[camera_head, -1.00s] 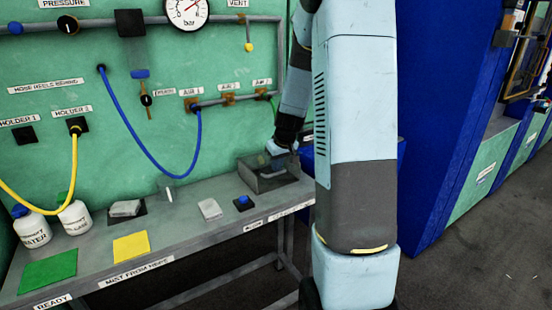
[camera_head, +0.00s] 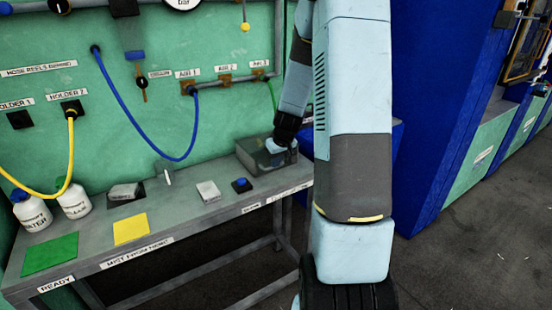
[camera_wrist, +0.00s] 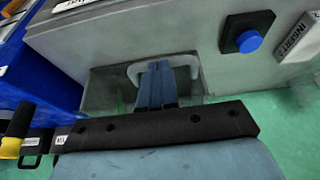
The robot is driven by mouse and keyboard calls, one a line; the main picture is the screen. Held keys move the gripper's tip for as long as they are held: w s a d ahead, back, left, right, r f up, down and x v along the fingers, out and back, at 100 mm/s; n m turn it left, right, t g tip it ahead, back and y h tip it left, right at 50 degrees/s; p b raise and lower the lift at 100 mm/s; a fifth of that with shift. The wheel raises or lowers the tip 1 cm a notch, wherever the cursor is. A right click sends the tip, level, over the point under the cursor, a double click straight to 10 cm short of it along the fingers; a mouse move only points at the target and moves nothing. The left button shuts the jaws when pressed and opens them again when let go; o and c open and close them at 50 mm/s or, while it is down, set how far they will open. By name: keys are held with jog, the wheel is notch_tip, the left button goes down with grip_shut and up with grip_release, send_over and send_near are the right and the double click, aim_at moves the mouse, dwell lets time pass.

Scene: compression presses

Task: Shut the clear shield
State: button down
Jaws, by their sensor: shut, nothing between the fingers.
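The clear shield (camera_head: 252,156) is a see-through grey box-like cover at the right end of the bench, in the head view. The wrist view shows it as a dark see-through panel (camera_wrist: 108,92) with a pale U-shaped handle (camera_wrist: 189,64). My gripper (camera_wrist: 157,66) is shut and empty, its blue fingers overlapping the handle in the picture; I cannot tell whether they touch it. In the head view my gripper (camera_head: 277,146) is at the shield's right part. My arm hides the area to the right.
A blue push button (camera_head: 241,185) sits on the bench (camera_head: 190,226) left of the shield, also in the wrist view (camera_wrist: 248,41). A grey block (camera_head: 208,191), yellow pad (camera_head: 131,228) and green pad (camera_head: 50,254) lie further left. A blue hose (camera_head: 130,132) hangs behind. A blue machine stands right.

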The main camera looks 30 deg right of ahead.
jog(key=shift+s+f, duration=0.1)
jog(key=shift+f, duration=0.05)
jog(key=r, duration=0.4)
jog(key=shift+w+r, duration=0.3)
jog(key=shift+w, duration=0.1)
jog(key=s+a+r, duration=0.5)
jog(key=s+r, duration=0.2)
jog(key=r, duration=0.2)
jog(key=s+a+r, duration=0.5)
jog(key=s+r, duration=0.2)
jog(key=r, duration=0.1)
jog(key=s+a+r, duration=0.2)
jog(key=s, duration=0.5)
jog(key=s+a+r+t, duration=0.1)
jog(key=s+a+r, duration=0.2)
jog(key=s, duration=0.5)
jog(key=shift+s+a+m, duration=0.2)
jog(key=shift+s+m, duration=0.1)
jog(key=shift+m, duration=0.1)
